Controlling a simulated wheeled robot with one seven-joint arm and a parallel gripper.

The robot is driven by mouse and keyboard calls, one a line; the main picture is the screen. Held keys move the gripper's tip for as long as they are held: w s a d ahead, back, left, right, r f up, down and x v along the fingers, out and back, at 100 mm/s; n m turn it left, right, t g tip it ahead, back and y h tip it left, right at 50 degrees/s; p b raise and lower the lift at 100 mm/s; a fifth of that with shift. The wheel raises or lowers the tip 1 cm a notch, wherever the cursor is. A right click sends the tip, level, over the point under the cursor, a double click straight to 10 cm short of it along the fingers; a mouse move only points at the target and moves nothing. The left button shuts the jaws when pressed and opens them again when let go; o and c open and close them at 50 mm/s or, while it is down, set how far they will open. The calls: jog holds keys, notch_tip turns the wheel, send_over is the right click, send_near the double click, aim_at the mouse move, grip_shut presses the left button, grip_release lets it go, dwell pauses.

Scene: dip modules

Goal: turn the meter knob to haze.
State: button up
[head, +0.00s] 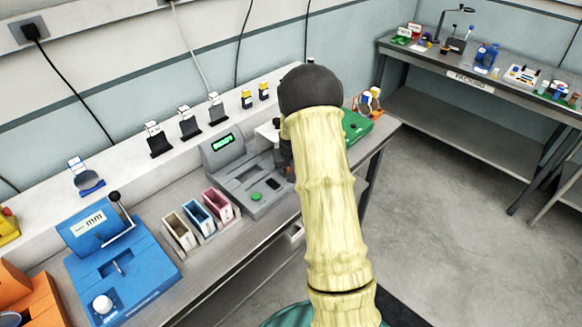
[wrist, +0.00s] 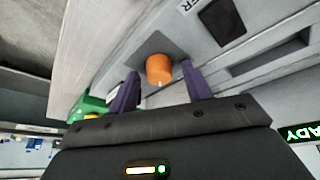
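The grey meter (head: 243,178) stands on the left bench, with a lit green display and a green button on its front; my arm covers its right part in the head view. In the wrist view an orange knob (wrist: 159,70) sits on a dark patch of the grey meter panel (wrist: 196,45). My gripper (wrist: 160,78) is open, with one purple finger on each side of the knob and a small gap showing on both sides. The knob's setting and any haze label cannot be read. The gripper is mostly hidden behind my arm in the head view.
Left of the meter are three coloured slotted holders (head: 205,212) and a blue device (head: 122,265). A green case (head: 356,126) lies right of the meter, also seen in the wrist view (wrist: 88,105). Small black stands (head: 190,124) line the shelf behind. The floor at right is clear.

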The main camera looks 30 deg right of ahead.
dwell(0.3)
jog(key=b+v, duration=0.2)
jog(key=v, duration=1.5)
jog(key=shift+r, duration=0.15)
jog(key=s+a+f+n+y, duration=0.1)
jog(key=s+a+f, duration=0.1)
jog(key=s+a, duration=0.5)
jog(key=s+a+f+n+g, duration=0.1)
jog(key=s+a+f, duration=0.2)
jog(key=s+a, duration=0.5)
jog(key=s, duration=0.6)
jog(key=shift+f+n+g+y, duration=0.3)
jog(key=shift+n+y, duration=0.1)
